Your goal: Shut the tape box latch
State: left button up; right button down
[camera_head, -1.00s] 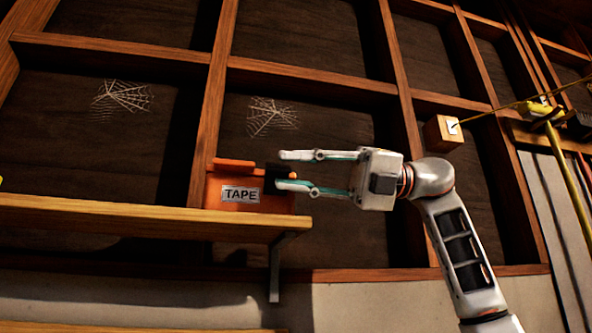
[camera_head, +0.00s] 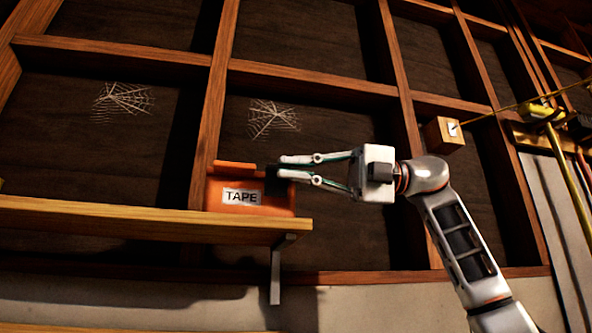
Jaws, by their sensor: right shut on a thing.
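The orange tape box (camera_head: 219,192), with a white label reading TAPE, sits on the right end of a wooden shelf. A dark latch piece (camera_head: 272,176) is at the box's upper right side. My right gripper (camera_head: 281,168) comes in from the right, and its fingertips are closed on the dark latch piece. The fingertips hide part of the latch, so I cannot tell its exact position. My left gripper is not in view.
The wooden shelf (camera_head: 120,216) runs to the left, with a bracket (camera_head: 276,270) below its right end. A stud-framed wall with cobwebs (camera_head: 273,118) is behind. A small wooden block (camera_head: 443,135) with a yellow cord is at upper right.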

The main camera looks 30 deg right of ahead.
jog(key=shift+w+d+r+m, duration=0.1)
jog(key=shift+w+r+m, duration=0.15)
jog(key=shift+m, duration=0.5)
jog(key=shift+w+d+r+m, duration=0.1)
jog(key=shift+w+m, duration=0.2)
jog(key=shift+m, duration=0.45)
jog(key=c, duration=2.2)
grip_release()
jog(key=shift+c, duration=0.2)
jog(key=v, duration=1.2)
jog(key=shift+w, duration=0.1)
